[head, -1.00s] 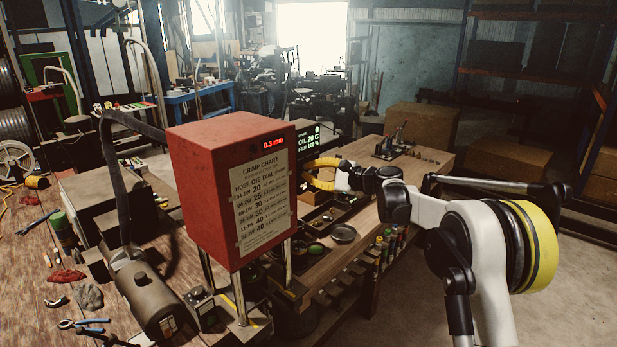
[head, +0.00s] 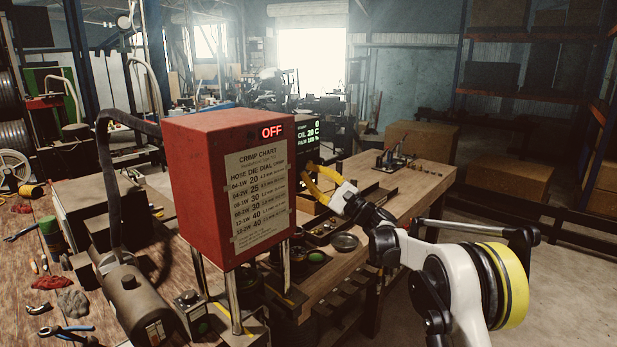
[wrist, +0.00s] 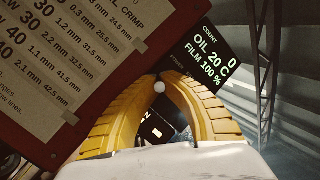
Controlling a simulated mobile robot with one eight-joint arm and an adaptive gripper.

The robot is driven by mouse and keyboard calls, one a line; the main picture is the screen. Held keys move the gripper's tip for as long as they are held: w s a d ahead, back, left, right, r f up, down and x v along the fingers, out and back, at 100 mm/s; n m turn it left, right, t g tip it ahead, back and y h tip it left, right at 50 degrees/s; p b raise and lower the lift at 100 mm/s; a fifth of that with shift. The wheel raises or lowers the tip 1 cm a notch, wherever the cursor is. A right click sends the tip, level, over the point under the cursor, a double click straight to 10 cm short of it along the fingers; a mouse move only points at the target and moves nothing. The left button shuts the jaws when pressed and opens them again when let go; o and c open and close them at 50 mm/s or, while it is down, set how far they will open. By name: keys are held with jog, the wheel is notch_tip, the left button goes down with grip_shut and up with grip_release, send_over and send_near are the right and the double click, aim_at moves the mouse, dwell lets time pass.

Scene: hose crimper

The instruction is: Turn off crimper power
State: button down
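The crimper (head: 222,190) is a red box on metal posts with a crimp chart on its front. Its small red display (head: 271,131) reads OFF. Beside it is a dark panel (head: 308,135) with lit green text, also in the wrist view (wrist: 205,65). My gripper (head: 307,174) has two yellow fingers, slightly apart, at the lower part of this panel. In the wrist view, a small white knob (wrist: 159,87) shows between the fingertips of my gripper (wrist: 161,78); I cannot tell whether they touch it. White lettering on dark below it is partly hidden by my fingers.
A wooden bench (head: 385,205) runs behind and right of the crimper, with a round dish (head: 344,241) on it. Hand tools and rags lie on the bench at left. Cardboard boxes (head: 508,187) stand at back right. The floor at right is open.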

dwell(0.3)
jog(key=c, duration=1.5)
grip_release()
jog(key=shift+s, duration=0.1)
jog(key=shift+c, duration=0.2)
jog(key=v, duration=1.2)
jog(key=shift+a, duration=0.1)
